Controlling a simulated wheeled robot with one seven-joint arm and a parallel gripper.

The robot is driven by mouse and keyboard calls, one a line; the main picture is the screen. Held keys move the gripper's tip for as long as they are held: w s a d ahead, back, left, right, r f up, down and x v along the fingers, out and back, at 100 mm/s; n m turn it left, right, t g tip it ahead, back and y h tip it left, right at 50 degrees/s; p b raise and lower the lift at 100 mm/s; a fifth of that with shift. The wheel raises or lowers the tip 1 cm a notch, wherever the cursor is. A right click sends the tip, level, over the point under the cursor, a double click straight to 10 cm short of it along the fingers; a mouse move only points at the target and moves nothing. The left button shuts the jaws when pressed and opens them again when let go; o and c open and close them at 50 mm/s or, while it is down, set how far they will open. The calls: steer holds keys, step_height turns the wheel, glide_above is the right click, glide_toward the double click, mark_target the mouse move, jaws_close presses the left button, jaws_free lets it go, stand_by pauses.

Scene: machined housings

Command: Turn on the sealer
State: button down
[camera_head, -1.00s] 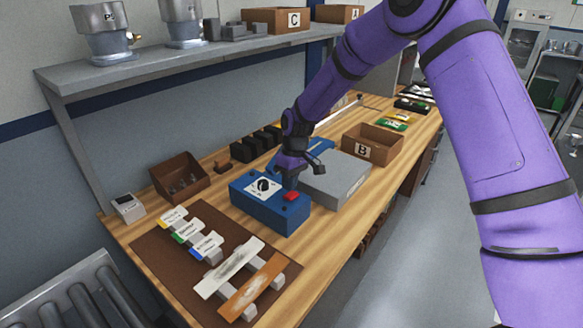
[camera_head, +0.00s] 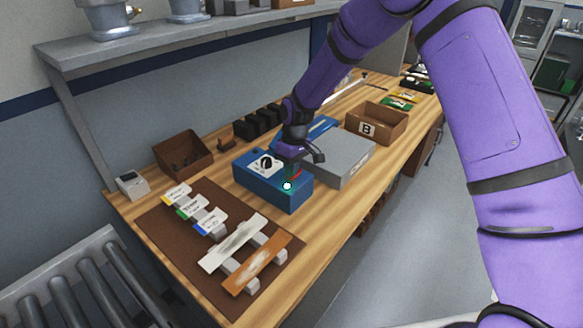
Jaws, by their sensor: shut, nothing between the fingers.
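The sealer (camera_head: 272,190) is a blue box on the wooden bench, with a long blue part running back from it beside a grey block. Its top carries a white plate with a black dial (camera_head: 266,164). A red switch (camera_head: 297,174) is at the right of the top, partly hidden by my gripper. A small lamp (camera_head: 287,185) in front of the switch glows bright white-green. My gripper (camera_head: 292,168) is shut and empty, pointing down right at the red switch. I cannot tell whether the fingertips touch it.
The grey block (camera_head: 345,158) stands right of the sealer, with a brown bin B (camera_head: 376,122) behind it. A brown mat (camera_head: 160,222) with tagged pieces and two strips lies in front. A brown bin (camera_head: 183,153) and a small grey device (camera_head: 131,185) stand at left.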

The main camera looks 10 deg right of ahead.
steer(key=shift+w+d, duration=0.1)
steer(key=shift+d, duration=0.05)
steer(key=shift+w+d+r, duration=0.15)
steer(key=shift+w+d, duration=0.35)
steer(key=shift+r, duration=0.1)
step_height(320, 180, up, 10)
steer(key=w+d, duration=0.1)
steer(key=shift+r, duration=0.25)
stand_by(0.4)
steer(key=shift+w+r, duration=0.1)
step_height(320, 180, up, 3)
steer(key=shift+g, duration=0.3)
